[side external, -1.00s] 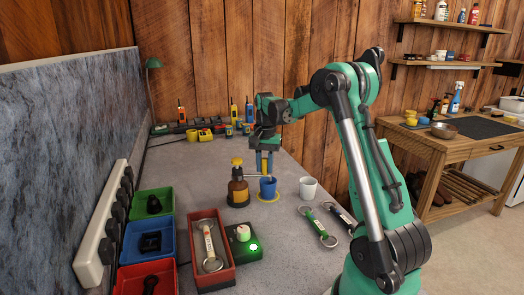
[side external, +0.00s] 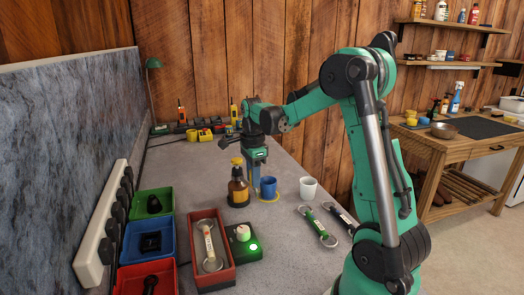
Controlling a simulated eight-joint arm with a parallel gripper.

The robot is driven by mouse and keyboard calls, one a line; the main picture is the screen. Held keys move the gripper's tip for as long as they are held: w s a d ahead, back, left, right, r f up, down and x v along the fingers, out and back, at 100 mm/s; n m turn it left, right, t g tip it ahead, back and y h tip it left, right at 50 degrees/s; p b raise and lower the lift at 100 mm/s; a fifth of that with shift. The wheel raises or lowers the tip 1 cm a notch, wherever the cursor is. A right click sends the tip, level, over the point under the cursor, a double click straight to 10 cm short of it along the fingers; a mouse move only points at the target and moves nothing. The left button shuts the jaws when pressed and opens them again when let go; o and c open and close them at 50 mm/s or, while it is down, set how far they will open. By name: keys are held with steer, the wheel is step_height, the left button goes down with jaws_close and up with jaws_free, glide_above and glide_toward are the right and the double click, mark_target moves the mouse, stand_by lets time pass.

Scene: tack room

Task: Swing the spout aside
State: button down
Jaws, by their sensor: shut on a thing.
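An amber pump bottle (side external: 238,191) with a yellow pump head (side external: 236,163) stands upright on the grey bench. My gripper (side external: 256,188) points down just right of the bottle, its fingers between the bottle and a blue cup (side external: 269,187). It is shut on the bottle's spout, which is mostly hidden by the fingers. The blue cup stands on a yellow ring or saucer (side external: 271,200), right beside the fingers.
A white cup (side external: 308,188) stands right of the blue one. A red tray (side external: 228,272) and a box with a lit green button (side external: 253,247) are in front. Coloured bins (side external: 168,200) line the left. Power tools (side external: 190,126) stand at the back.

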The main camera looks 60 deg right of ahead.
steer(key=shift+w+a+m, duration=0.35)
steer(key=shift+a+m, duration=0.2)
steer(key=shift+m, duration=0.4)
steer(key=shift+w+a+m, duration=0.3)
steer(key=shift+a+m, duration=0.2)
steer(key=shift+m, duration=0.45)
steer(key=c, duration=0.7)
jaws_free()
steer(key=shift+o, duration=0.2)
steer(key=shift+r, duration=0.1)
steer(key=shift+r, duration=2.7)
